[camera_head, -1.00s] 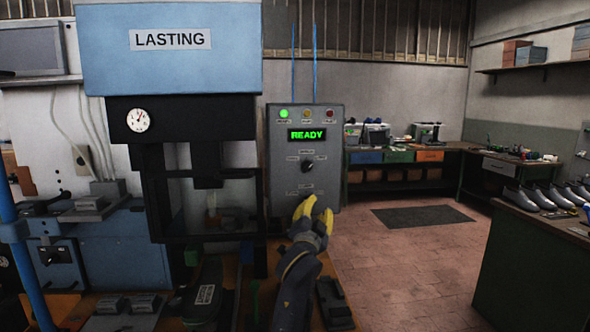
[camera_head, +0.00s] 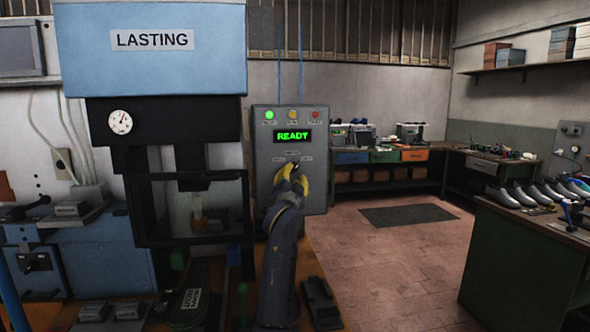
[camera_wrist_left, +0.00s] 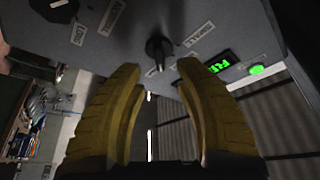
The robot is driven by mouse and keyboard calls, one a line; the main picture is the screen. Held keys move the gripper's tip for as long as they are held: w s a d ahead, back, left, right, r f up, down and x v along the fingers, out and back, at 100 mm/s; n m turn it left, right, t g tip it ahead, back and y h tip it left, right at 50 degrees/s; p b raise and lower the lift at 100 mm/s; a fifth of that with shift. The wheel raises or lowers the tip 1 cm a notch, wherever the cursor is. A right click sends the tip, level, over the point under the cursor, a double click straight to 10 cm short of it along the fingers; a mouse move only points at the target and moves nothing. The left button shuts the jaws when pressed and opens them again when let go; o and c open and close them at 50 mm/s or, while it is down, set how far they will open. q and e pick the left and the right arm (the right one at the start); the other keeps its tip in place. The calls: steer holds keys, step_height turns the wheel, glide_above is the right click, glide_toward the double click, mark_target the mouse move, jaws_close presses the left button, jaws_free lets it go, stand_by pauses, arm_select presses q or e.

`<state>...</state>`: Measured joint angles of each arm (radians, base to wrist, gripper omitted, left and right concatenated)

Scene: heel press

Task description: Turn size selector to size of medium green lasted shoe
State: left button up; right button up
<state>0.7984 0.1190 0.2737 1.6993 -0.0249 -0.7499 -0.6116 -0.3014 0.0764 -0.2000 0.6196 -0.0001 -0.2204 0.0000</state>
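The grey control panel (camera_head: 262,190) shows a green READY display. Its upper selector, a black knob (camera_wrist_left: 158,48), has small labels around it; the head view is too small to read them. My left gripper (camera_head: 292,178) is in front of this knob, its yellow fingers partly covering it. In the left wrist view the fingers are open, and the knob lies beyond the gap between their tips, apparently untouched. A second knob (camera_wrist_left: 55,4) shows at the top edge, near LONG and NORMAL labels. A dark shoe (camera_head: 203,275) lies at the bottom; its colour is unclear. My right gripper is out of view.
The blue LASTING press (camera_head: 150,70) stands left of the panel. Grey shoes (camera_head: 505,196) line the green bench (camera_head: 520,255) at right. A dark mat (camera_head: 408,215) lies on the open floor between. A dark object (camera_head: 320,302) lies on the table by my left arm.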

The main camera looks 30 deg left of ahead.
mark_target(295, 168)
arm_select(q)
steer(key=shift+x, duration=2.6)
steer(key=shift+o, duration=0.4)
jaws_close()
